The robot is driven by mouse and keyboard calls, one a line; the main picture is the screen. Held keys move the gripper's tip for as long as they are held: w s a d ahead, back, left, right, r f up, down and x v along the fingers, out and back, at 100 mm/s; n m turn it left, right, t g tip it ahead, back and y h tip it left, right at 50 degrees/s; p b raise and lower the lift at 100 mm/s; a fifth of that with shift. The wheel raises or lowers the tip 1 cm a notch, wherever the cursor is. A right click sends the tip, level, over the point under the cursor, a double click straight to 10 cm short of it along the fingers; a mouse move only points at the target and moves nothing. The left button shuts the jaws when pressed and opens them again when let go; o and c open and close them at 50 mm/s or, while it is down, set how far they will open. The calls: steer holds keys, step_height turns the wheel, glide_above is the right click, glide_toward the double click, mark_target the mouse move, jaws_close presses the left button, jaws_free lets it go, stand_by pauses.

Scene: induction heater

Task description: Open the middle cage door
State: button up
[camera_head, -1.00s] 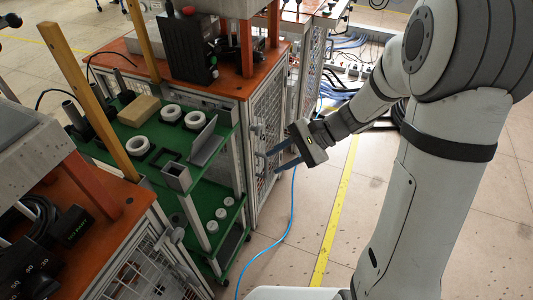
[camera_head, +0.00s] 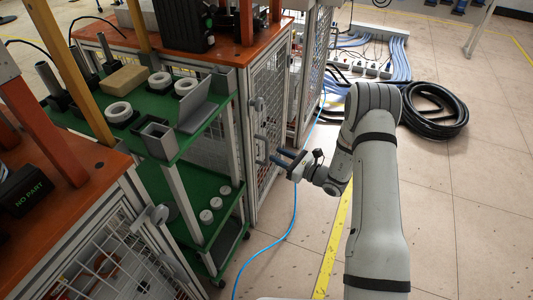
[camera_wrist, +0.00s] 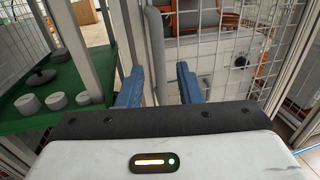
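The middle cage door (camera_head: 266,122) is a wire-mesh panel in a pale frame under the orange worktop, and it looks closed. Its grey vertical handle (camera_head: 261,150) is on the door's left side, beside the green shelf cart. The handle also shows in the wrist view (camera_wrist: 154,45), upright in the gap between the finger tips. My gripper (camera_head: 279,156) has two blue fingers pointing at the handle. In the wrist view my gripper (camera_wrist: 159,80) is open, with one finger on each side of the handle's line. I cannot tell whether either finger touches it.
The green shelf cart (camera_head: 190,138) with rings and blocks stands close left of the door. Another caged bench (camera_head: 140,250) is at the front left. A blue cable (camera_head: 292,225) runs along the floor, and a black hose coil (camera_head: 435,110) lies right.

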mark_target(267, 162)
steer(key=shift+b+x, duration=0.6)
steer(key=shift+x, duration=2.2)
steer(key=shift+c, duration=0.4)
jaws_close()
